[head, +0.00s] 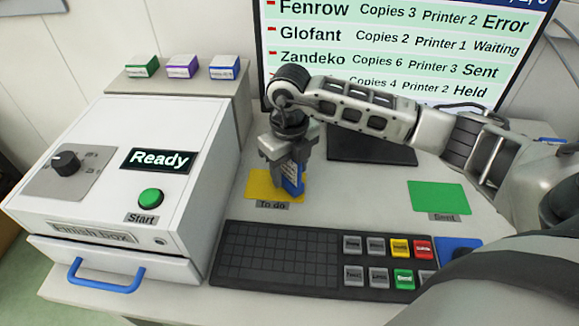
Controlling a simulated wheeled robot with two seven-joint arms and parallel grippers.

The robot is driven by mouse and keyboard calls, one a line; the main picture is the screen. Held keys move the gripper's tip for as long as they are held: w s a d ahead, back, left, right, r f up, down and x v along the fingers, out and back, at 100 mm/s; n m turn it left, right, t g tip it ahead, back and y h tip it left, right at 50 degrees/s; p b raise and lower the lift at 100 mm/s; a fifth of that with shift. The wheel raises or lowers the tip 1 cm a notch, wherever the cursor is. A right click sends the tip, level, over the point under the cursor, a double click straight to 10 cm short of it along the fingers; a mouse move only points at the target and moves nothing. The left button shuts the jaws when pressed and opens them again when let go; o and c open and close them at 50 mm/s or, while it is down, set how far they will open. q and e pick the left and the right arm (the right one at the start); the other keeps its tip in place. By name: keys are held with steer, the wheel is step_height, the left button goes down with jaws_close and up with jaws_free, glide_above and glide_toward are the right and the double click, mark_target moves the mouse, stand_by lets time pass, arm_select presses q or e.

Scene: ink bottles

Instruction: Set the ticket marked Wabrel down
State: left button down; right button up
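I cannot tell whether the ticket's lower edge touches the pad. My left gripper is not in view.
A white printer box (120,160) showing "Ready" stands left, with small boxes (182,67) behind it. A keyboard (275,256) with coloured keys lies in front. A green "Sent" pad (438,197) lies empty at right. A screen (395,40) stands behind my arm.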

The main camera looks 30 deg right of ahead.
step_height(320, 180, up, 12)
steer(key=shift+r, duration=0.25)
stand_by(0.3)
steer(key=shift+f, duration=0.1)
stand_by(0.3)
